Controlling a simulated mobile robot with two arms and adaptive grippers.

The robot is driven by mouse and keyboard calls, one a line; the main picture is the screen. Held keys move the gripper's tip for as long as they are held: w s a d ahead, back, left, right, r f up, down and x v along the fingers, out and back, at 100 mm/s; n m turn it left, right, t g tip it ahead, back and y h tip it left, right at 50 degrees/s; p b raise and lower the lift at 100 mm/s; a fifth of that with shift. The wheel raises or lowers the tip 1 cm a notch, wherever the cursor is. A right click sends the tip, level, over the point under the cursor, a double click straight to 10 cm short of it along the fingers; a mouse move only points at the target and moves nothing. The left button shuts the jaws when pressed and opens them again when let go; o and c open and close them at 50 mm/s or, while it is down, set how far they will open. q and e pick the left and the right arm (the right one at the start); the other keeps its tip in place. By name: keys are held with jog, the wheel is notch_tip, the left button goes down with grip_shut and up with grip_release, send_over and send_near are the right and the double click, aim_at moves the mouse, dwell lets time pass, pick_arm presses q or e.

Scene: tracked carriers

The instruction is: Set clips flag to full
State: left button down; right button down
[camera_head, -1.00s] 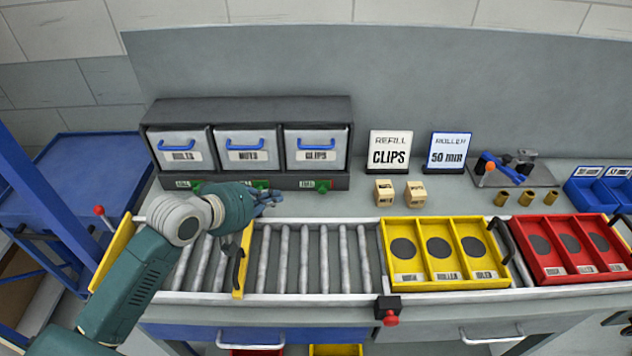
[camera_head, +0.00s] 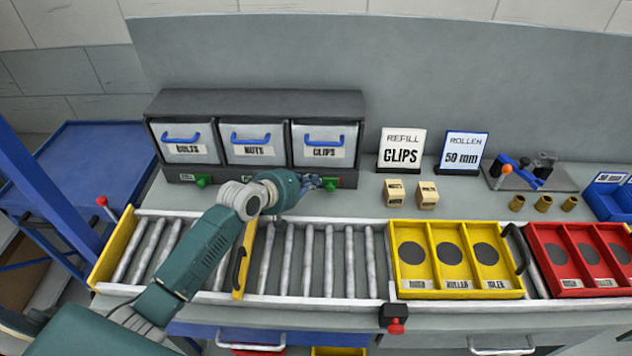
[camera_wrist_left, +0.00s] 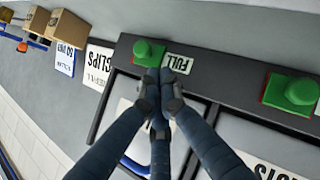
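The clips flag (camera_head: 331,185) is a green knob on the dark ledge under the clips bin (camera_head: 324,146). In the left wrist view, which is upside down, the green clips flag (camera_wrist_left: 148,52) stands beside a label reading FULL (camera_wrist_left: 180,64), which is uncovered. My left gripper (camera_head: 312,183) is at the flag in the head view. In the wrist view its fingers (camera_wrist_left: 160,78) are drawn together, tips at the edge of the flag beside the label. They look shut with nothing between them; whether they touch the flag is unclear. My right gripper is not in view.
Another green flag (camera_wrist_left: 292,90) is nearby on the same ledge. A REFILL CLIPS sign (camera_head: 402,150) and a ROLLER 50 mm sign (camera_head: 463,152) stand to the right. Small wooden blocks (camera_head: 395,192) sit before them. The roller conveyor (camera_head: 330,262) lies in front, with a yellow tray (camera_head: 455,293).

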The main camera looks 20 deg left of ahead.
aim_at(328, 185)
pick_arm(q)
jog(key=shift+w+d+f, duration=0.1)
jog(key=shift+d+f, duration=0.15)
jog(key=shift+d, duration=0.1)
jog(key=shift+d+f, duration=0.25)
jog(key=shift+f, duration=0.05)
jog(key=shift+w+d+f+p, duration=0.1)
jog(key=shift+w+d+p, duration=0.1)
jog(key=shift+d+p, duration=0.5)
jog(key=shift+s+d+f, duration=0.1)
jog(key=shift+d, duration=0.15)
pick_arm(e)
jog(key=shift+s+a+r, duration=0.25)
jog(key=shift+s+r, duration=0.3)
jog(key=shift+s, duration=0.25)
